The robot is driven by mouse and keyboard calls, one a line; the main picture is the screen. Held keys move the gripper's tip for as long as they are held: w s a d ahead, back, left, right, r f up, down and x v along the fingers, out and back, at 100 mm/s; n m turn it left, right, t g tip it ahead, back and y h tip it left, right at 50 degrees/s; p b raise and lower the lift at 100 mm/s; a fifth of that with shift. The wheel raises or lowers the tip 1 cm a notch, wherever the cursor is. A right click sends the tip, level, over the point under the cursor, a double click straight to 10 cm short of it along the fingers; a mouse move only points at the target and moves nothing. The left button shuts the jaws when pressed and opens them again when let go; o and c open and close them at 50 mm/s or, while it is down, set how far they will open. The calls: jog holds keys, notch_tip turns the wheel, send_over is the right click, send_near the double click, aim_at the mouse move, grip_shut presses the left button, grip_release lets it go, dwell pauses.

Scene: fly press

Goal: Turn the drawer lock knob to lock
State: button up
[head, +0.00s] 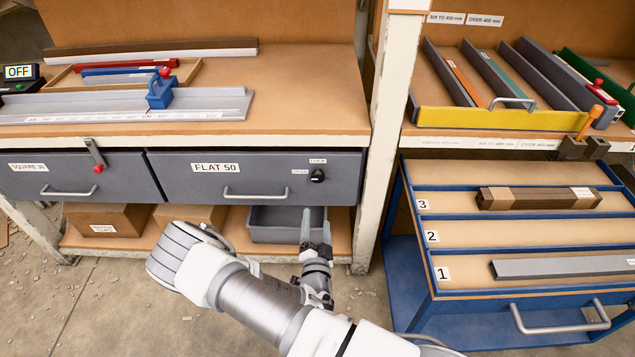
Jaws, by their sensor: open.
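The drawer lock knob (318,176) is a small black knob on the right side of the grey drawer front (265,165) labelled FLAT 50. A LOCK label (318,161) sits above the knob and a second small label (300,171) sits to its left. The knob's exact pointing direction is too small to tell. The drawer looks closed, with a metal bar handle (255,193) at its middle. My gripper (316,226) is open and empty, fingers pointing up in the picture. It is below the knob and apart from it, in front of the lower shelf.
A grey bin (268,232) and cardboard boxes (108,217) sit on the lower shelf. A red-tipped lever (96,160) hangs at the SQUARE drawer (60,178). A white post (385,130) stands right of the drawer. A blue cart (415,285) with bars stands at the right.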

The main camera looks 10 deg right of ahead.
aim_at(318, 179)
jog(key=w+d+b, duration=0.1)
jog(key=w, duration=0.4)
jog(key=w+d, duration=0.1)
jog(key=w, duration=0.4)
jog(key=w+d+b, duration=0.1)
jog(key=w, duration=0.5)
jog(key=shift+d+b, duration=0.1)
jog(key=shift+b, duration=0.2)
jog(key=shift+s, duration=0.1)
grip_shut()
